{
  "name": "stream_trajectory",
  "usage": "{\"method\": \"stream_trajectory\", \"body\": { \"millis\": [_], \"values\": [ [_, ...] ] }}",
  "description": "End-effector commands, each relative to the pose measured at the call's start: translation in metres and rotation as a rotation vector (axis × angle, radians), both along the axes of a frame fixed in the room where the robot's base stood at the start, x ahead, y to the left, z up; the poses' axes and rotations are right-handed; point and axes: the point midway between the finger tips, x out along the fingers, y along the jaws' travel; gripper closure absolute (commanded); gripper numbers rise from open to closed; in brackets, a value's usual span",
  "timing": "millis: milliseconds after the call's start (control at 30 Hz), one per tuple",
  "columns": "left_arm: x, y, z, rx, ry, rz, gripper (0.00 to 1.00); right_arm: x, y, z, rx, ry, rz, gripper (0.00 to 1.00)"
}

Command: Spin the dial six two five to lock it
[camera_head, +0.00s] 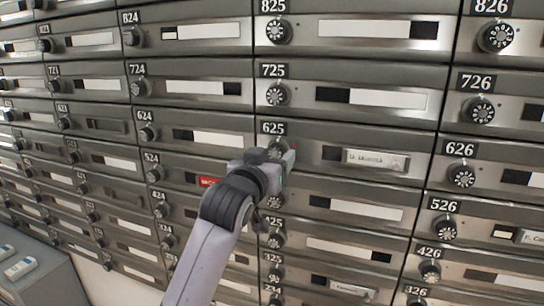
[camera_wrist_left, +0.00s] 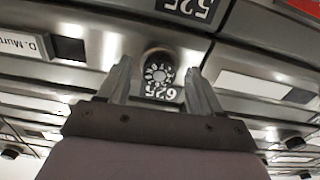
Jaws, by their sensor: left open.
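The 625 dial (camera_wrist_left: 158,74) is a round black knob with white markings, upside down in the left wrist view. Its number plate 625 (camera_wrist_left: 160,93) shows just below it there. In the head view the 625 plate (camera_head: 273,128) is clear, but my left gripper (camera_head: 288,162) largely covers the dial. In the left wrist view my left gripper (camera_wrist_left: 159,76) is open, with one finger on each side of the dial. I cannot tell whether the fingers touch it. My right gripper is not in view.
A wall of metal mailboxes fills the view. Neighbouring dials 725 (camera_head: 275,95), 624 (camera_head: 148,133) and 626 (camera_head: 461,176) stick out from their doors. Door 625 has a name card (camera_head: 377,160). A grey box-like surface (camera_head: 35,275) stands at the lower left.

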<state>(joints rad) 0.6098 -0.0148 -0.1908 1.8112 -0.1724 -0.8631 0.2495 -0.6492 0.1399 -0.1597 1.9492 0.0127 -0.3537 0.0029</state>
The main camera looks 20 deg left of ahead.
Motion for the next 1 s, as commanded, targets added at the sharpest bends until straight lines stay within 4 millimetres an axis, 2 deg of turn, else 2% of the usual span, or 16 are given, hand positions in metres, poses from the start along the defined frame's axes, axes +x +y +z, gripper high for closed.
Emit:
{"method": "stream_trajectory", "body": {
  "millis": [267,433,467,767,1000],
  "values": [
    [0.0012,0.0002,-0.0005,0.000,0.001,0.001,0.35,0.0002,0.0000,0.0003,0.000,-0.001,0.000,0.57],
    [0.0011,0.0001,-0.0005,0.000,0.001,0.001,0.87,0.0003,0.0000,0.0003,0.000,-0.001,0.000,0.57],
    [0.0011,0.0002,-0.0005,0.000,0.001,0.001,0.91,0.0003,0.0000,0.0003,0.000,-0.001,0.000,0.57],
    [0.0010,0.0004,-0.0005,0.028,0.000,0.001,0.91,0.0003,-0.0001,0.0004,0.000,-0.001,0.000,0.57],
    [0.0011,0.0011,-0.0002,0.150,-0.004,0.001,0.91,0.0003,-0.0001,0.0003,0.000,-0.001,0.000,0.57]
  ]
}}
